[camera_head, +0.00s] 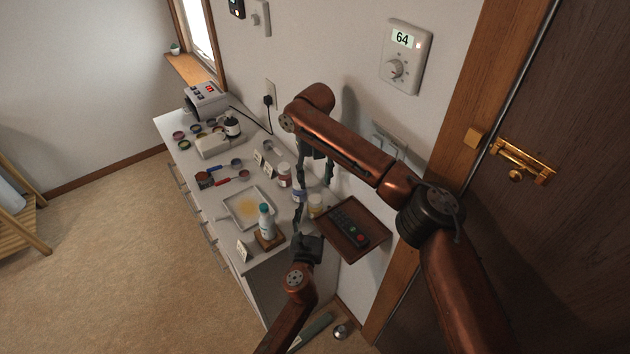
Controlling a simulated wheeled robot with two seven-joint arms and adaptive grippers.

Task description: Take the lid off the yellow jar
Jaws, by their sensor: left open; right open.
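The yellow jar (316,204) has a pale top and stands near the right end of the white cabinet top (226,203), by the wall. I cannot make out its lid clearly. My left gripper (301,221) is open, just in front of the jar and close to its left side. I cannot tell whether it touches. My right gripper (316,172) is open and points down from above, behind the jar and near the other jars. A jar with a purplish band (299,195) is left of the yellow one, partly hidden by my left finger.
A white-lidded jar (285,174) stands behind. A bottle on a wooden block (267,239) and a tray with a yellow patch (248,207) are left of my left gripper. A brown wall shelf (367,247) holding a remote (349,227) is close on the right.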

